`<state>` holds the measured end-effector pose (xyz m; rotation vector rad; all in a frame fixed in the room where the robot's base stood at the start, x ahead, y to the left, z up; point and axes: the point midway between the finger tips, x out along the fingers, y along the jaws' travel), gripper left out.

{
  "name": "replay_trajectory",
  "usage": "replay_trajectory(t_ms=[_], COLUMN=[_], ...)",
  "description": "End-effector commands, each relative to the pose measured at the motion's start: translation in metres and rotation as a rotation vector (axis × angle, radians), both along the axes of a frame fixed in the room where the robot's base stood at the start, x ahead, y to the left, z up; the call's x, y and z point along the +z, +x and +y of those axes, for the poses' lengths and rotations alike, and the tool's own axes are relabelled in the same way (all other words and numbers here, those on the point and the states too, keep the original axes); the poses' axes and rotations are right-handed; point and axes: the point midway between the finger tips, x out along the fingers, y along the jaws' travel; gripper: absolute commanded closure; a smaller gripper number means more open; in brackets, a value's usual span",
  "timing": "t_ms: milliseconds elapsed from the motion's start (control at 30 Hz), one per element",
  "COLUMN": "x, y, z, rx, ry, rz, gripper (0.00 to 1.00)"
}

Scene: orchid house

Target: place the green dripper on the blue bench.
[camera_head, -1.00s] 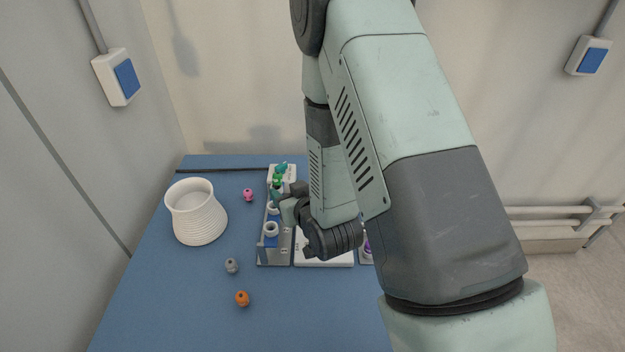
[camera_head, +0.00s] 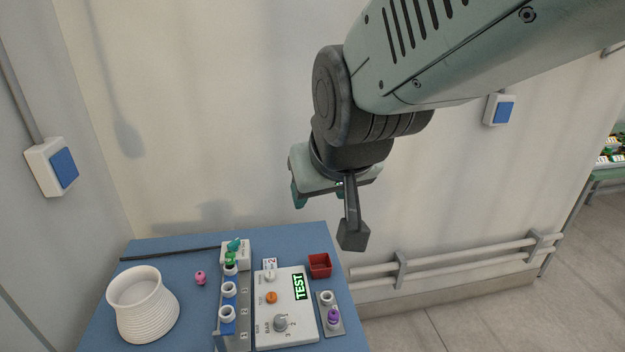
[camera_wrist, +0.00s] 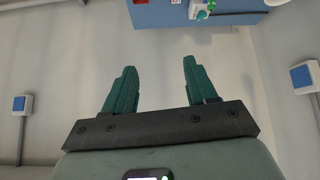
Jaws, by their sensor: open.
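The green dripper (camera_head: 230,258) is a small green piece standing at the far end of the grey rack (camera_head: 235,322), on the blue bench (camera_head: 190,262). A teal piece (camera_head: 234,244) sits just behind it on a white box, close to it. My gripper (camera_head: 320,190) is raised above and beyond the bench's back right, before the wall, well apart from the dripper. In the wrist view my gripper (camera_wrist: 160,68) is open with nothing between its fingers. Small green shapes (camera_wrist: 203,14) show at the top edge there; which piece is which I cannot tell.
A white ribbed pot (camera_head: 146,308) and a pink dripper (camera_head: 200,278) stand left of the rack. Right of it are a white tester panel (camera_head: 285,330), a red tray (camera_head: 320,265) and a small holder with a purple dripper (camera_head: 333,316). The bench between pot and rack is mostly clear.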

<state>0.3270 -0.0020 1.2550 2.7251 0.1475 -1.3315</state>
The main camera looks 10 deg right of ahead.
Motion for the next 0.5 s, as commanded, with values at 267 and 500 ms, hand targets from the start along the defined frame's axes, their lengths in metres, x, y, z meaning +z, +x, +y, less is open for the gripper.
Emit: replay_trajectory(t_ms=[267, 500], x=[0.036, 0.038], y=[-0.105, -0.127], z=[-0.022, -0.024], rx=[-0.089, -0.103], ry=[0.022, 0.027], rz=[0.134, 0.170], gripper=[0.43, 0.44])
